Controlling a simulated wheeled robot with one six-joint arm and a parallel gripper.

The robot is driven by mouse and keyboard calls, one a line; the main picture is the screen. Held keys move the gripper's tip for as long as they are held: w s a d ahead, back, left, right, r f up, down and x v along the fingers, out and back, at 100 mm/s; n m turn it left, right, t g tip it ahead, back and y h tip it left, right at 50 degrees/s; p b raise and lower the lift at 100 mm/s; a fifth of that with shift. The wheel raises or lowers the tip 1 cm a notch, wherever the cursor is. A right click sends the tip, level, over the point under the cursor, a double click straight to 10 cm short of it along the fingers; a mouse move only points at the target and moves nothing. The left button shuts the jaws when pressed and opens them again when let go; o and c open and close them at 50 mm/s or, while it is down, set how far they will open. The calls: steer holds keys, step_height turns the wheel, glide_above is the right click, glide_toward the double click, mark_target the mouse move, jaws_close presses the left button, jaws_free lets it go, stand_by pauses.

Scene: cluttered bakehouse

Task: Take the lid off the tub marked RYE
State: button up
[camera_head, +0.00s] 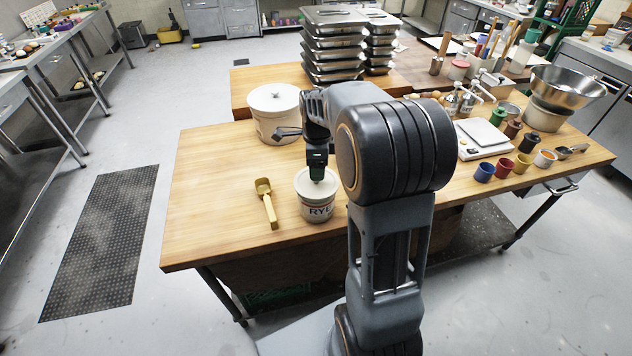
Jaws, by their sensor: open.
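The tub marked RYE (318,213) stands upright on the wooden table, a little left of my arm, with dark letters on its pale front. Its pale lid (304,186) is on top. My gripper (317,177) points down at the middle of the lid. It is open, and its fingertips are at or just above the lid's centre. The fingertips are small here, and I cannot tell whether they touch the lid or stand around a knob. My arm covers the area right of and behind the tub.
A yellow scoop (266,203) lies just left of the tub. A larger lidded white tub (274,113) stands behind it. Stacked metal trays (335,42) are at the back. A scale (482,138) and several coloured cups stand to the right. The table's left part is clear.

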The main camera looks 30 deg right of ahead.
steer(key=shift+w+f, duration=0.1)
steer(key=shift+f, duration=1.8)
steer(key=c, duration=1)
steer(key=shift+r, duration=0.15)
step_height(320, 180, up, 9)
steer(key=shift+f, duration=0.1)
steer(key=shift+r+p, duration=1.1)
steer(key=shift+r, duration=0.9)
steer(key=shift+a, duration=0.1)
